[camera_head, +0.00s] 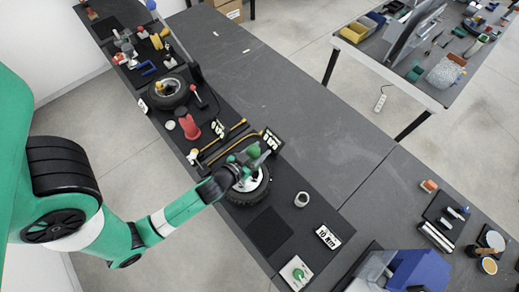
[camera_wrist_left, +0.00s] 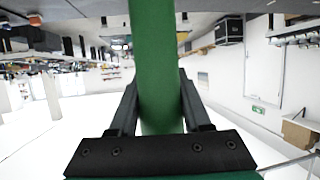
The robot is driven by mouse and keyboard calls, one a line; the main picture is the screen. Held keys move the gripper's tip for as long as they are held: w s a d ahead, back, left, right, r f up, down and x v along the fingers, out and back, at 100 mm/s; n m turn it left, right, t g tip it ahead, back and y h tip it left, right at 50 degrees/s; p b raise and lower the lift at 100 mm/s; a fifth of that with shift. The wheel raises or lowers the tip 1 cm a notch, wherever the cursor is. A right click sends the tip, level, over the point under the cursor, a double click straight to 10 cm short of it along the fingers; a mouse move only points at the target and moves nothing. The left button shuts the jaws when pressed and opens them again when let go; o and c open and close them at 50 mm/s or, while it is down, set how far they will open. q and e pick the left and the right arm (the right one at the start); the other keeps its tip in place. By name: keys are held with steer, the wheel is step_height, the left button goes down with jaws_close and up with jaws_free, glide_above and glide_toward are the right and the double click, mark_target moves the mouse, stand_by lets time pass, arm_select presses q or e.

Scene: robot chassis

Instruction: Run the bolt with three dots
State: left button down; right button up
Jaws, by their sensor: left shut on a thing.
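My left gripper (camera_head: 238,168) is over the nearer wheel (camera_head: 262,190), a dark tyre with a pale rim lying on the workbench mat. It is shut on a green cylindrical tool, whose green end (camera_head: 254,151) shows just beyond the fingers. In the left wrist view the green tool (camera_wrist_left: 156,60) runs between the two black fingers, and the gripper (camera_wrist_left: 159,88) clasps it. The arm and gripper cover part of the wheel's hub. I cannot make out the bolts or any dots on them. My right gripper is not in view.
A second wheel (camera_head: 167,92) lies farther back, with a red object (camera_head: 189,127) near it. A yellow-marked bar (camera_head: 225,140), a metal ring (camera_head: 301,199) and a "10 NM" card (camera_head: 328,237) are around the nearer wheel. The bench's middle strip (camera_head: 270,90) is clear.

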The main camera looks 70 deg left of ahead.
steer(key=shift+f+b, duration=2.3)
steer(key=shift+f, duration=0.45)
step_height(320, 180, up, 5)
steer(key=p, duration=0.4)
steer(key=shift+p, duration=0.3)
